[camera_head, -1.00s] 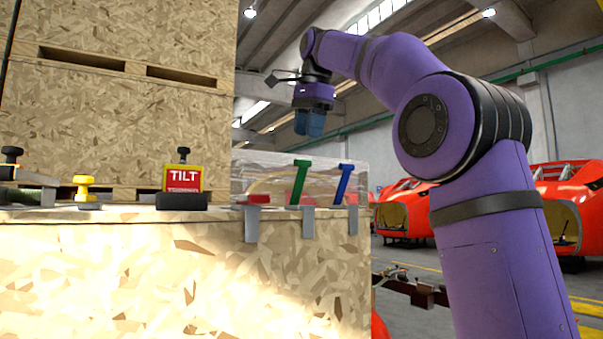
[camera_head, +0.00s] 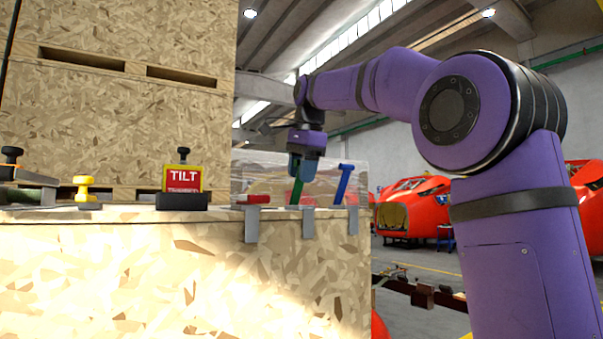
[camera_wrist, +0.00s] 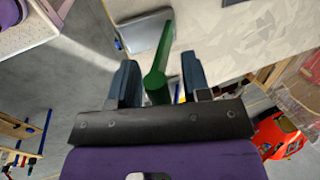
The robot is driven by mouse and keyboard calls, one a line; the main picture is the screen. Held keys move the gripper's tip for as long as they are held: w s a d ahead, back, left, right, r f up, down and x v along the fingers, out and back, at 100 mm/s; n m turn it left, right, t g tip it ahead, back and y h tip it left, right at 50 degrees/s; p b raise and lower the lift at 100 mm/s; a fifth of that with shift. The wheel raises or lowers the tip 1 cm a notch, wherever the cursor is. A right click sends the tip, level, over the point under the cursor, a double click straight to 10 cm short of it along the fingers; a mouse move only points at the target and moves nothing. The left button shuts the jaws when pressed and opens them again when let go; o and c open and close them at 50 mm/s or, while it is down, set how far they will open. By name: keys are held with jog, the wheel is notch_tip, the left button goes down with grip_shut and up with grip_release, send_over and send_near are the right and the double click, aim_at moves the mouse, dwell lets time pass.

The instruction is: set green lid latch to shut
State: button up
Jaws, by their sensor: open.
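The green lid latch (camera_head: 297,188) stands raised at the crate's front edge, between the red and blue latches. Its top is hidden behind my gripper in the head view. In the wrist view the green latch (camera_wrist: 160,62) runs between the two blue fingers. My gripper (camera_head: 303,168) points down over the latch's upper end, and the gripper (camera_wrist: 155,85) is open around it. A gap shows between the latch and the left finger. Whether the right finger touches it I cannot tell.
The blue latch (camera_head: 343,183) stands raised close to the right. The red latch (camera_head: 257,199) lies flat to the left. A clear box (camera_head: 330,176) is behind them. A TILT sign (camera_head: 183,179) and a yellow knob (camera_head: 84,187) stand further left on the wooden crate (camera_head: 180,270).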

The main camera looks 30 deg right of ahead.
aim_at(307, 208)
jog(key=shift+f, duration=0.2)
grip_shut()
jog(key=shift+s, duration=0.1)
jog(key=t, duration=0.1)
jog(key=s+f+t, duration=0.1)
jog(key=shift+s+t, duration=0.3)
jog(key=shift+s+f+t, duration=0.45)
jog(key=shift+f+t, duration=0.1)
jog(key=shift+f, duration=0.3)
jog(key=shift+s+f+t, duration=0.45)
jog(key=shift+f+t, duration=0.15)
jog(key=shift+f, duration=0.3)
jog(key=shift+s+f+t, duration=0.45)
jog(key=shift+f+t, duration=0.1)
jog(key=shift+f, duration=0.4)
